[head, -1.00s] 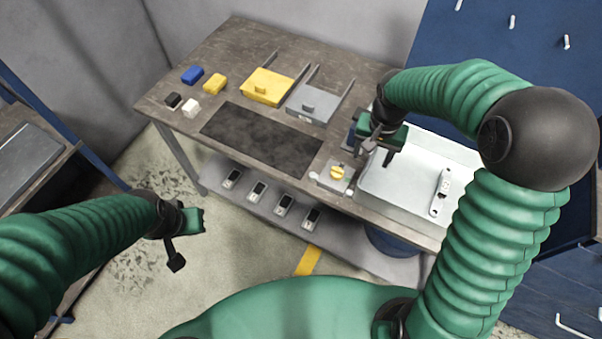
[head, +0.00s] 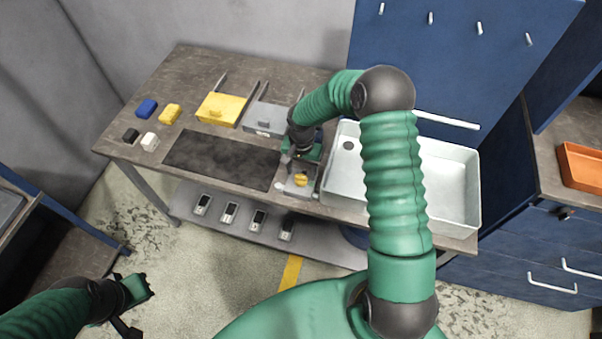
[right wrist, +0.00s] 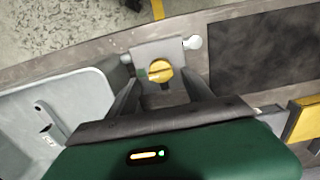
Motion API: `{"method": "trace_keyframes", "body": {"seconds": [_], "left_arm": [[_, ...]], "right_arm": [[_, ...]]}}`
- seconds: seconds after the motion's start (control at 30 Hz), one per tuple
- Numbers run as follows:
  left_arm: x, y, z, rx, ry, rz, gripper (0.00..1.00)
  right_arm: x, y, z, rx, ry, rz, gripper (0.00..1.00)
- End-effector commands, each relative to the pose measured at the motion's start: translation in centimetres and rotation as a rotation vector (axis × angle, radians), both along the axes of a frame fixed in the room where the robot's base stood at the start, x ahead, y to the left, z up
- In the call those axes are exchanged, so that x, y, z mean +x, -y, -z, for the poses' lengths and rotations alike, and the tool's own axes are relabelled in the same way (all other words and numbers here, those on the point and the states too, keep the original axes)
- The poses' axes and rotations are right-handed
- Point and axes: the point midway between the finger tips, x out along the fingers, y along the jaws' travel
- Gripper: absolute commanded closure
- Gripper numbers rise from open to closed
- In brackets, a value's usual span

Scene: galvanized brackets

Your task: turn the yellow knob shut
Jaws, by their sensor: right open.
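The yellow knob (head: 300,180) sits on a small grey plate at the bench's front edge, left of the white basin. In the right wrist view the knob (right wrist: 160,71) shows on its grey plate (right wrist: 148,50), between the two dark fingers. My right gripper (head: 299,168) is open over the plate, its fingers on either side of the knob; I cannot tell whether they touch it. My left gripper (head: 138,292) is off the bench at the lower left, and its jaw state is unclear.
The white basin (head: 470,190) stands right of the knob. A dark mat (head: 222,160) lies to its left. A yellow block (head: 218,108) and a grey block (head: 265,118) sit behind the mat. Several small devices lie on the lower shelf (head: 320,246). An orange tray (head: 583,165) is far right.

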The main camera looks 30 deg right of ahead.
Motion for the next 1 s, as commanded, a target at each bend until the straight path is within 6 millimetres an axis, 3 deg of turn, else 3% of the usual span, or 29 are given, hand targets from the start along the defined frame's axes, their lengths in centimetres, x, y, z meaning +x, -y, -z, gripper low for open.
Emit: {"method": "trace_keyframes", "body": {"seconds": [0.2,0.5,0.93,1.0], "left_arm": [[0.0,0.0,-0.5,0.0,0.0,0.0,1.0],[0.0,0.0,-0.5,0.0,-0.001,0.0,1.0],[0.0,0.0,-0.5,0.0,0.0,0.0,1.0],[0.0,0.0,-0.5,0.0,0.0,0.0,1.0]], "right_arm": [[0.0,0.0,3.0,0.001,-0.001,0.0,0.41],[0.0,0.0,3.3,0.0,0.001,0.0,0.42],[0.0,0.0,3.3,0.0,0.0,-0.001,0.98],[0.1,0.0,3.3,0.0,0.0,-0.001,1.0]]}}
